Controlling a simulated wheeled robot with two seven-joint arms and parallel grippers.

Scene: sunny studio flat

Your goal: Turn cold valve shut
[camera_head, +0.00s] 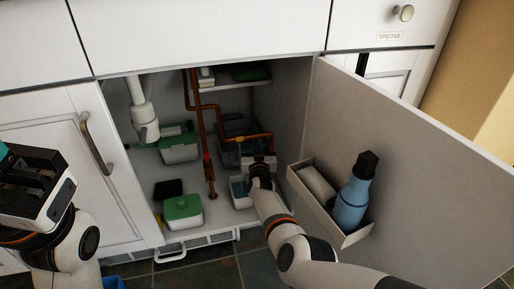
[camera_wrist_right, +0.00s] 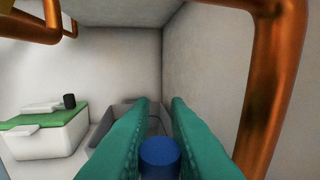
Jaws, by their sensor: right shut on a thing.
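The cold valve's blue knob (camera_wrist_right: 160,157) sits between the teal fingers of my right gripper (camera_wrist_right: 161,112) in the right wrist view. The fingers are shut on it. In the head view my right gripper (camera_head: 256,163) is inside the open cabinet beside the right-hand copper pipe (camera_head: 250,137) and hides the knob. How far the valve is turned cannot be told. My left gripper (camera_head: 36,184) is at the left edge, in front of the closed door; its fingertips are mostly out of view.
A red valve (camera_head: 207,159) is on the left copper pipe. Green-lidded boxes (camera_head: 183,209) stand on the cabinet floor. The open right door (camera_head: 410,170) carries a bin (camera_head: 340,233) with a blue bottle (camera_head: 355,195), close to my right arm. A copper pipe (camera_wrist_right: 268,85) passes right of the fingers.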

